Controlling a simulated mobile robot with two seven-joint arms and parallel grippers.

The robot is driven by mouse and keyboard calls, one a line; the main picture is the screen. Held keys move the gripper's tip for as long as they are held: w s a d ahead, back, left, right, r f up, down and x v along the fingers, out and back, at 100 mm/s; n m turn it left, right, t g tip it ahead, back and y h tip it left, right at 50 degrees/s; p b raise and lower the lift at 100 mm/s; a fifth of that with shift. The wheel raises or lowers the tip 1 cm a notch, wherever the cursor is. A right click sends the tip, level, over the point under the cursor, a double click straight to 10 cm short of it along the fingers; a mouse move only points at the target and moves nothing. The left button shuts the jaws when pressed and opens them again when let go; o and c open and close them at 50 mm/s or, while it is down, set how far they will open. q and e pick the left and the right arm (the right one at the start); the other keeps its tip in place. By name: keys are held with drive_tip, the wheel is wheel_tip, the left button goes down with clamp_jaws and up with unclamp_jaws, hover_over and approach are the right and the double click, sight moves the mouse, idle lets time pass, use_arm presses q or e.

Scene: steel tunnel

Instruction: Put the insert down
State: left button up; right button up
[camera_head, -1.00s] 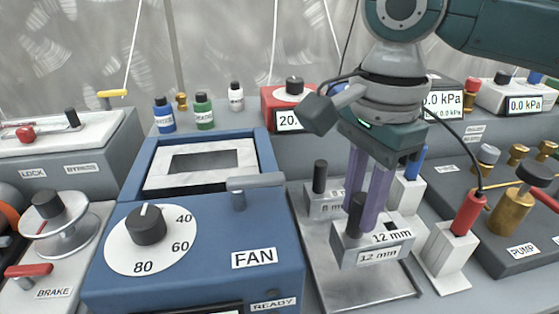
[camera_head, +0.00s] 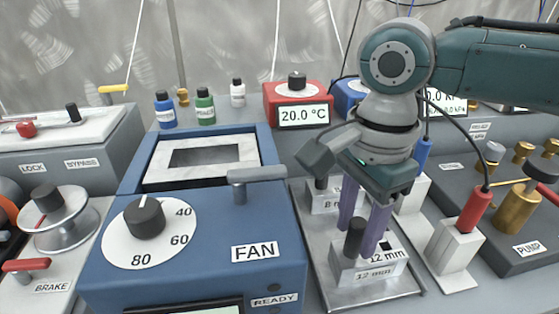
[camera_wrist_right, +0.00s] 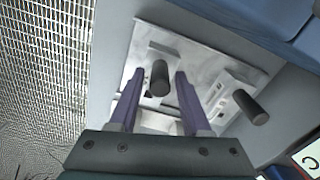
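The insert, a grey block labelled 12 mm with a dark knob (camera_head: 345,272), appears to rest on the metal tray (camera_head: 385,293). My right gripper (camera_head: 363,238) is over it, its purple fingers straddling the knob. The right wrist view shows the knob (camera_wrist_right: 160,78) between the fingers (camera_wrist_right: 159,85) with a visible gap on each side, so the gripper looks open. A second insert labelled 8 mm (camera_head: 322,201) stands behind it on the tray, and its knob (camera_wrist_right: 250,107) shows at right in the wrist view. My left gripper is not in view.
The blue FAN box (camera_head: 200,262) with a lever (camera_head: 250,185) stands just left of the tray. White blocks with a red plug (camera_head: 474,210) and a blue plug (camera_head: 422,155) stand to the right, then the PUMP panel (camera_head: 525,262). Bare tray shows in front of the insert.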

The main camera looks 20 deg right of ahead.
drive_tip(key=shift+o, duration=0.6)
drive_tip(key=shift+r, duration=0.35)
wheel_tip(320, 180, up, 12)
drive_tip(key=p, duration=0.2)
drive_tip(key=shift+f+p, duration=0.2)
drive_tip(key=shift+p, duration=0.1)
idle(0.4)
